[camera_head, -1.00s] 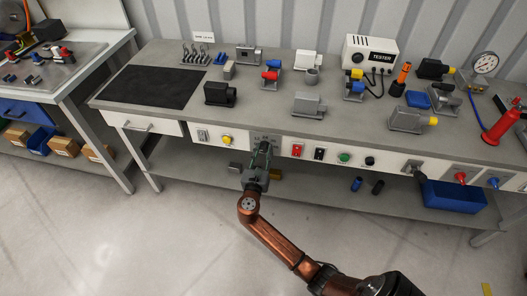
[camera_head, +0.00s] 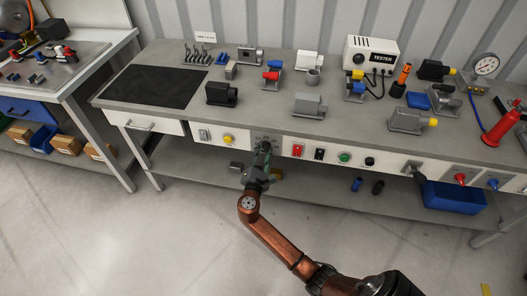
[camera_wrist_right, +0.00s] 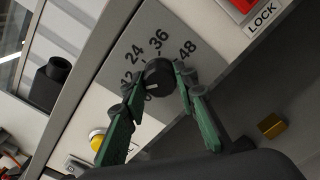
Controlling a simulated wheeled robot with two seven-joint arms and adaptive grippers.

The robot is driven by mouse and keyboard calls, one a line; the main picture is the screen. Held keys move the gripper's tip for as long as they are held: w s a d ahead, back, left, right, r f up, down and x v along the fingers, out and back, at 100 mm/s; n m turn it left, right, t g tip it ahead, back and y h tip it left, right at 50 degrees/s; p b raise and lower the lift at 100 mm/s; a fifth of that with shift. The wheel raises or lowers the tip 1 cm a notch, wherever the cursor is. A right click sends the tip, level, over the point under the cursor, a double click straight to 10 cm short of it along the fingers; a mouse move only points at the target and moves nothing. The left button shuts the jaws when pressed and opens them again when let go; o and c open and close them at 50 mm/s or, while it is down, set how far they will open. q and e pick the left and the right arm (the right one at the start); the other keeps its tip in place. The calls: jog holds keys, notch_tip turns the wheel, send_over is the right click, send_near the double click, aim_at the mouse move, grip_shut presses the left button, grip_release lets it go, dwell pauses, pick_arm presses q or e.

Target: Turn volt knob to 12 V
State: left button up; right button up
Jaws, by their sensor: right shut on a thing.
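The volt knob (camera_wrist_right: 158,75) is a round black knob on a grey dial plate marked 0, 12, 24, 36 and 48, seen close in the right wrist view. A pale mark on the knob faces the lower left, near the 0 and 12 side; its exact setting is hard to tell. My right gripper (camera_wrist_right: 160,78) is shut on the knob, one green finger on each side. In the head view my right gripper (camera_head: 263,152) is at the front panel of the bench and hides most of the dial. My left gripper is not in view.
On the same panel are a yellow button (camera_head: 228,139) to the left and a red switch (camera_head: 297,150) to the right. The bench top (camera_head: 265,118) above carries several motor-like parts and a white tester (camera_head: 371,55). A lower shelf (camera_head: 325,188) runs below.

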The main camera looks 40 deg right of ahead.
jog(key=shift+f+m, duration=0.15)
jog(key=shift+m, duration=0.15)
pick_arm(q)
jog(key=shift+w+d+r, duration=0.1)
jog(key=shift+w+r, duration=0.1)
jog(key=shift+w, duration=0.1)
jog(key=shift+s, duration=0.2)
pick_arm(e)
jog(key=o, duration=1.2)
jog(key=shift+c, duration=0.2)
jog(key=shift+s+a, duration=0.15)
jog(key=shift+a, duration=0.05)
jog(key=v, duration=1.1)
jog(key=shift+s+a, duration=0.25)
